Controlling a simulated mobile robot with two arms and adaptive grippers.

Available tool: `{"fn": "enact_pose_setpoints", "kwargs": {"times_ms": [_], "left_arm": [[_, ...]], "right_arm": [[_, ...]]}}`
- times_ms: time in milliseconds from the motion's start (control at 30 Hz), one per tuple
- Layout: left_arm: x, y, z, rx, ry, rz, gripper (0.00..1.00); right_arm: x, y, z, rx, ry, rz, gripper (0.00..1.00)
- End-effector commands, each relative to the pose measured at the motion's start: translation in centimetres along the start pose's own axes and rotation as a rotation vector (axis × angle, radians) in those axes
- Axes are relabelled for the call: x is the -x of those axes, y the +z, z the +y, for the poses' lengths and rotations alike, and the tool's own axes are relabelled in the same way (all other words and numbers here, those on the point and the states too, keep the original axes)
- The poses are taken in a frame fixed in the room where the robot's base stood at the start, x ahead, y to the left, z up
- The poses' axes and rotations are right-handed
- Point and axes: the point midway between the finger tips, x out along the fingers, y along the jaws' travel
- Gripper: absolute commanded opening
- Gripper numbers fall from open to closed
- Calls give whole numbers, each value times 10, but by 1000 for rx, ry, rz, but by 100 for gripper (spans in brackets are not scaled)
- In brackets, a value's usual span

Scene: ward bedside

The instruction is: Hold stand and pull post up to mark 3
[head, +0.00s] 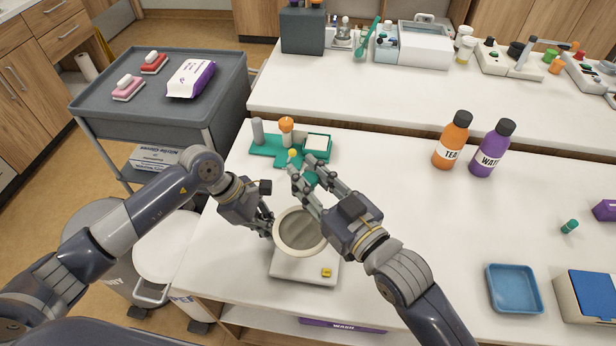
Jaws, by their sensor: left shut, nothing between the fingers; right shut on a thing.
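The stand has a white base (290,268) near the front edge of the table, with a small yellow piece at its front right corner. A round grey disc with a cream rim (300,232) shows above the base. My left gripper (268,232) is shut and empty, just left of the disc; I cannot tell if it touches. My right gripper (298,168) is above and behind the disc, shut on what seems to be the post. The fingers hide most of the held part. A small yellow knob (293,153) shows at their tips. Marks are not readable.
A green tray (262,146) with a grey cylinder and an orange-topped item lies just behind my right gripper. Orange (452,140) and purple (491,148) bottles stand at right. A blue tray (514,290) lies at front right. The middle of the table is clear.

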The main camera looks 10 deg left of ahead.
Motion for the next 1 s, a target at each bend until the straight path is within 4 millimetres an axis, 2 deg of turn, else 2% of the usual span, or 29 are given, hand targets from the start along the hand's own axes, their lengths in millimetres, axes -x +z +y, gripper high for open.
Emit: {"fn": "enact_pose_setpoints", "kwargs": {"times_ms": [33,100,300,433,733,767,833,867,1000], "left_arm": [[0,-1,0,0,-1,2,0],[0,-1,0,1,-1,3,0],[0,-1,0,1,-1,3,0],[0,-1,0,0,-1,2,0],[0,0,0,0,0,1,0],[0,0,0,0,0,1,0],[0,0,0,0,0,1,0],[0,0,0,0,0,1,0],[0,0,0,0,0,1,0]], "right_arm": [[0,-20,0,1,-1,22,0],[0,-40,0,3,-1,28,0],[1,-81,0,3,-1,25,0],[2,-90,0,2,0,19,0],[2,-90,0,1,0,18,0],[2,-90,0,1,0,18,27],[2,-90,0,1,0,18,42],[2,-90,0,1,0,17,46],[2,-89,0,1,0,16,46]]}}
